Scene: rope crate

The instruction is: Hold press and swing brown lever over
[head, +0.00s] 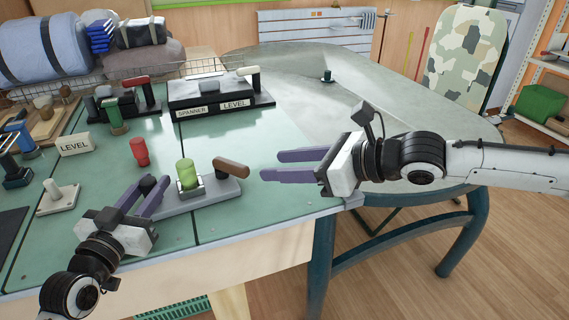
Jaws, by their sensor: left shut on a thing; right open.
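The press is a low grey base (208,197) on the green table top. A green cylinder (187,172) stands in its middle. The brown lever (231,167) sits at its right end, its grip slanting up to the left. My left gripper (152,190) has its purple fingers shut on the black knob at the left end of the base, which they partly hide. My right gripper (268,165) is open and empty, with its fingers pointing left. Its tips are a little to the right of the brown lever, apart from it.
A red cylinder (139,152) stands behind the press. A white-handled piece (58,197) is at left. Signed black fixtures (220,95) and a wire basket stand at the back. The green table's right part is clear, and a grey table (330,100) lies beyond.

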